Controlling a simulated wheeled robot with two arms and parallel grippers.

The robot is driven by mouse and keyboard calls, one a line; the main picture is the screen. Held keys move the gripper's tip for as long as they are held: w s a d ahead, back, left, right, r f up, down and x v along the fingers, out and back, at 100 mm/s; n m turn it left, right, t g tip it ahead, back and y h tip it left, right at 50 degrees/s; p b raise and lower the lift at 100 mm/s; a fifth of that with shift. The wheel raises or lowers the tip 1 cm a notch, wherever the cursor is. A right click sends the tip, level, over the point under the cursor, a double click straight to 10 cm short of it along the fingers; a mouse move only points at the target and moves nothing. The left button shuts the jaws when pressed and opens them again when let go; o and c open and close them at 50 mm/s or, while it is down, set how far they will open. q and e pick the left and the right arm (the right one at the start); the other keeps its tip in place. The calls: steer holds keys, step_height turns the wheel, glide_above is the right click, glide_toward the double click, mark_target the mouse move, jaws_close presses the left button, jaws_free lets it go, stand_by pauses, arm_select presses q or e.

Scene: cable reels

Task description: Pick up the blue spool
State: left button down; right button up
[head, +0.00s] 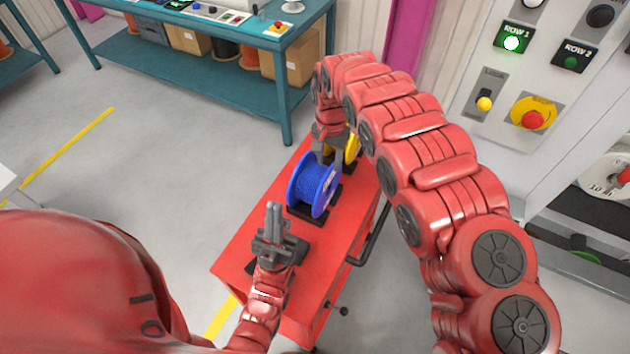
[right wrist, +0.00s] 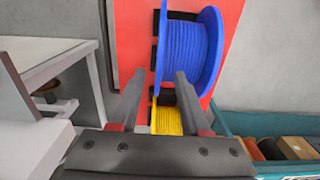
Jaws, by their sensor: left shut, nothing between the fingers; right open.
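The blue spool (head: 314,184) stands upright on its edge in a dark holder on the red cart top (head: 243,238). It also shows in the right wrist view (right wrist: 187,48), beyond the fingertips. My right gripper (head: 328,152) points down just behind the spool, between it and the yellow spool. In its wrist view the fingers (right wrist: 155,85) are apart with nothing clasped; whether a finger touches the blue flange I cannot tell. My left gripper (head: 273,212) is shut and empty, pointing up over the front part of the cart.
A yellow spool (head: 352,148) stands behind the blue one, partly hidden by my right arm. A teal workbench (head: 190,58) with boxes is at the back. A control panel (head: 545,75) with buttons is at the right. Open grey floor lies left of the cart.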

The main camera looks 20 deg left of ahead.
mark_target(329, 170)
steer(key=shift+f+p, duration=0.55)
steer(key=shift+f, duration=1.05)
jaws_close()
